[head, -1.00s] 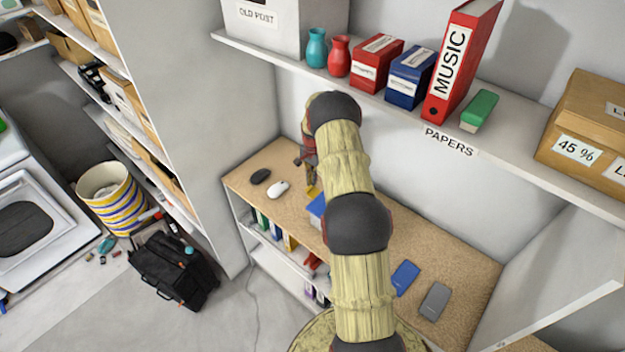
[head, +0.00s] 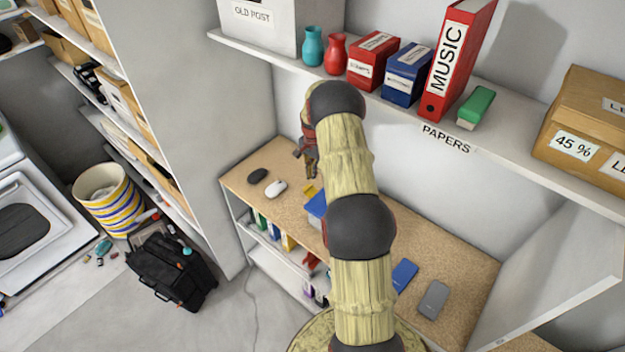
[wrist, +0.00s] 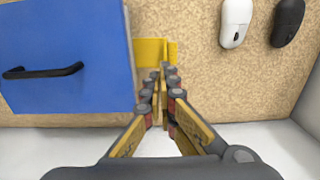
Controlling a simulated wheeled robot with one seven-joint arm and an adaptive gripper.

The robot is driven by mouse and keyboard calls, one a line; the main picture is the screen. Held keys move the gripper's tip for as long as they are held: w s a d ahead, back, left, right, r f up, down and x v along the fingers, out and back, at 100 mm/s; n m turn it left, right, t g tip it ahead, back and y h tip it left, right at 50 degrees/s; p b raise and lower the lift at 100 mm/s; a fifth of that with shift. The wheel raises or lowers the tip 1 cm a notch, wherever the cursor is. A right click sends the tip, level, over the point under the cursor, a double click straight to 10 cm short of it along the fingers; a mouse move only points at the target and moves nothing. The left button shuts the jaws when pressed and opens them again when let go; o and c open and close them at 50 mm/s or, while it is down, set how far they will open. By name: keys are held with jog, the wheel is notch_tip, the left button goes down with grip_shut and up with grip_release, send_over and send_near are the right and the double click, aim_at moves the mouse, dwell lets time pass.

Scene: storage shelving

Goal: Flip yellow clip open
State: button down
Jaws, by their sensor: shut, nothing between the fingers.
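The yellow clip (wrist: 152,52) lies on the speckled tan desktop in the wrist view, beside the right edge of a blue box with a black handle (wrist: 68,60). In the head view the yellow clip (head: 310,191) shows only in part, left of my arm. My gripper (wrist: 163,72) is shut and empty, its fingertips in line with the clip's lower edge in the wrist view. In the head view my gripper (head: 308,170) is above the desk, apart from the clip. The clip's far side and hinge are too small to tell.
A white mouse (head: 276,188) and a black mouse (head: 258,176) lie left of the clip. A blue pad (head: 404,273) and a grey pad (head: 433,299) lie at the desk's right. The wall shelf (head: 400,115) above holds vases, boxes and a red binder.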

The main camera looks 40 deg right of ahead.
jog(key=shift+r, duration=1.35)
